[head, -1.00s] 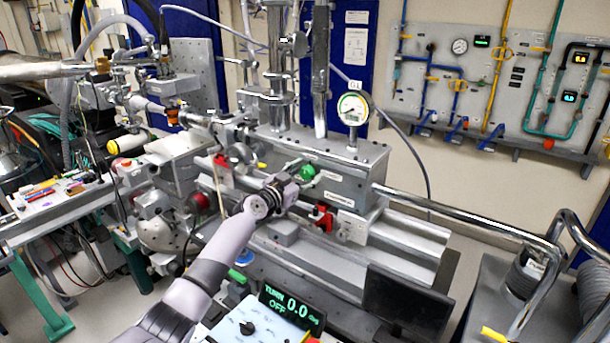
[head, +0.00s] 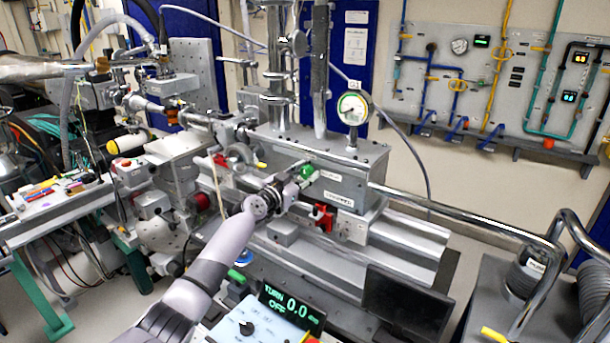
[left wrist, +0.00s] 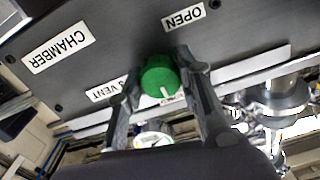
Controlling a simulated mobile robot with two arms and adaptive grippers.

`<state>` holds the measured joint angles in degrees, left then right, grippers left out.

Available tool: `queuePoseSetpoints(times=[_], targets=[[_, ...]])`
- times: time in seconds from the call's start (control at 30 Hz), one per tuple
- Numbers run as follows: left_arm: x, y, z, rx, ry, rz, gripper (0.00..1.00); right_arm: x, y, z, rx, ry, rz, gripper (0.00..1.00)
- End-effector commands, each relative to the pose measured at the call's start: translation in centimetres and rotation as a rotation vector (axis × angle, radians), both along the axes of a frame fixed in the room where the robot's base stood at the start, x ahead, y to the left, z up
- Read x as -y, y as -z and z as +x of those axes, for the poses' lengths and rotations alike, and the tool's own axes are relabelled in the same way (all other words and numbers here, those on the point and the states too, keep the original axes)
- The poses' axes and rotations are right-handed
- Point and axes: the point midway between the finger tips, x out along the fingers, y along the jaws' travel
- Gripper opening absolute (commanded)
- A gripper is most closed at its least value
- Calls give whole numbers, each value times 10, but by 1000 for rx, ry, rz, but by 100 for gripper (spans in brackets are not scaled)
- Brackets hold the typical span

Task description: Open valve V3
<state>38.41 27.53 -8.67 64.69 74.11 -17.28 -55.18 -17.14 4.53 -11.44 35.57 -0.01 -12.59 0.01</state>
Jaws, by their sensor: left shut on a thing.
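A round green knob (head: 307,172) sits on the front face of the grey chamber box (head: 365,185). In the left wrist view the knob (left wrist: 158,72) has a white mark pointing down in the picture. An upside-down label beside it ends in VENT (left wrist: 112,88); its first part is partly hidden by a finger. An OPEN label (left wrist: 184,16) is above right of the knob. My left gripper (left wrist: 162,80) has a finger on each side of the knob and is shut on it. In the head view this gripper (head: 297,184) reaches the knob from the lower left. My right gripper is not in view.
A red valve part (head: 323,217) sits just below the box, close to my gripper. A dial gauge (head: 352,108) stands on top. A bent metal pipe (head: 460,215) runs to the right. A display (head: 291,308) reading TURN OFF 0.0 is in front.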

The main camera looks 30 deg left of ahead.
Motion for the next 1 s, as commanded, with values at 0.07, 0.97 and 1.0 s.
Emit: queuePoseSetpoints(times=[0.07,0.97,1.0], targets=[[0,1,0,-4,0,-26,4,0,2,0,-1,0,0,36],[-1,1,0,-111,-1,-792,5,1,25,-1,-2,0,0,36],[-1,1,0,-116,-1,-830,5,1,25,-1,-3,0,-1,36]])
